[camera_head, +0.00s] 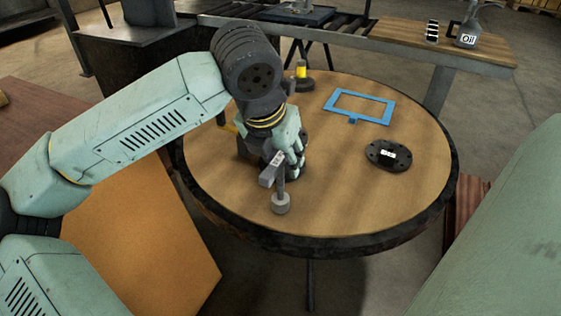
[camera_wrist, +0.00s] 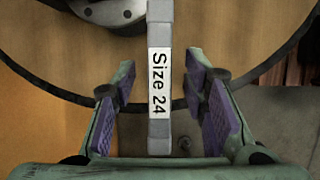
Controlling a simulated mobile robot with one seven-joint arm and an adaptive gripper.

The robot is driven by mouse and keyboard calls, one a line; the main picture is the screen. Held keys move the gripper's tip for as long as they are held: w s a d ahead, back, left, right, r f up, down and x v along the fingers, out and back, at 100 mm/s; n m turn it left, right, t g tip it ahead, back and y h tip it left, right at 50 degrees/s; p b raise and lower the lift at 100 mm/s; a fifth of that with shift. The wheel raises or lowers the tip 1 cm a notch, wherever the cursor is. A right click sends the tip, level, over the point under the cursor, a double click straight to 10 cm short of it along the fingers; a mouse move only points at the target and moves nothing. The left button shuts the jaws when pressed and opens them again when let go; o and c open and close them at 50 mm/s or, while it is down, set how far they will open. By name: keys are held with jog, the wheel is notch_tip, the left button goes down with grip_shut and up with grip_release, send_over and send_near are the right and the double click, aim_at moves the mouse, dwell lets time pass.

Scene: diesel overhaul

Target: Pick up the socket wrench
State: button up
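The socket wrench (camera_head: 267,179) is a grey bar with a round socket end hanging lower at the table's near edge in the head view. In the wrist view the wrench (camera_wrist: 159,128) runs vertically down the middle and bears a white "Size 24" label. My gripper (camera_wrist: 160,80) has its purple-padded fingers on either side of the bar, with a visible gap on both sides. In the head view my gripper (camera_head: 291,143) is close to the wrench and hides part of it.
The round wooden table (camera_head: 335,205) has a dark rim. On it are a blue frame (camera_head: 358,119), a black disc with a label (camera_head: 384,154) and a dark piece with a yellow top (camera_head: 302,78). A bench behind holds an oil can (camera_head: 467,38).

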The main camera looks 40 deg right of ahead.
grip_shut()
dwell(0.5)
dwell(0.4)
